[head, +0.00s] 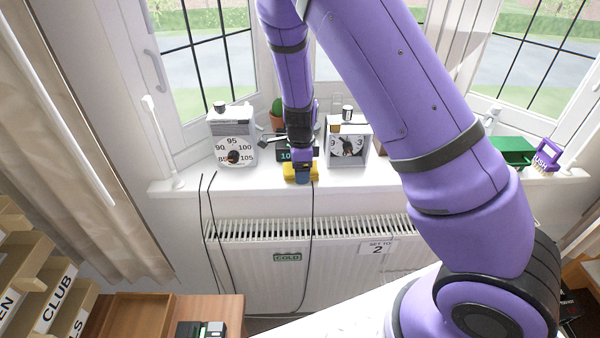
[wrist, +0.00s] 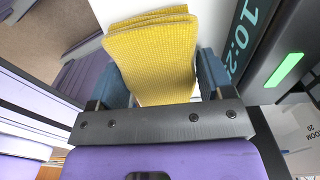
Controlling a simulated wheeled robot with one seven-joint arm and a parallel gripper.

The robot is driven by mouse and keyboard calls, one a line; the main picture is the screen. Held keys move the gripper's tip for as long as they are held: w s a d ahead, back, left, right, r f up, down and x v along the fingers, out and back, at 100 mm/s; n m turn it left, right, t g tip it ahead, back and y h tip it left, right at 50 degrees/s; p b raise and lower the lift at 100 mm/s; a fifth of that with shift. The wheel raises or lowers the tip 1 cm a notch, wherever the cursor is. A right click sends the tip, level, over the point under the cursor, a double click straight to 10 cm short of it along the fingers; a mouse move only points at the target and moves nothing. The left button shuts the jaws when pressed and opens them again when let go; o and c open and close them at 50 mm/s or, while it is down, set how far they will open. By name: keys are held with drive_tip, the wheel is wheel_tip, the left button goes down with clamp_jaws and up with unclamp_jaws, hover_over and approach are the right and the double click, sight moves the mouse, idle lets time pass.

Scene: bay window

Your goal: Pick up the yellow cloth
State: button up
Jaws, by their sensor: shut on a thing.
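The yellow cloth (wrist: 150,58) is a folded, waffle-textured piece between the two blue-grey fingers of my gripper (wrist: 165,80) in the wrist view. My gripper is shut on it. In the head view the yellow cloth (head: 313,172) shows on both sides of my gripper (head: 302,176), at the front edge of the white windowsill (head: 400,185). I cannot tell from these views whether the cloth touches the sill.
A dark digital clock (head: 285,155) stands close behind the gripper. Dark cables hang in front of the radiator (head: 340,255). A green box (head: 512,151) sits far right.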

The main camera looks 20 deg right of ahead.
drive_tip(key=shift+r, duration=0.7)
drive_tip(key=shift+r, duration=1.55)
drive_tip(key=shift+s, duration=0.1)
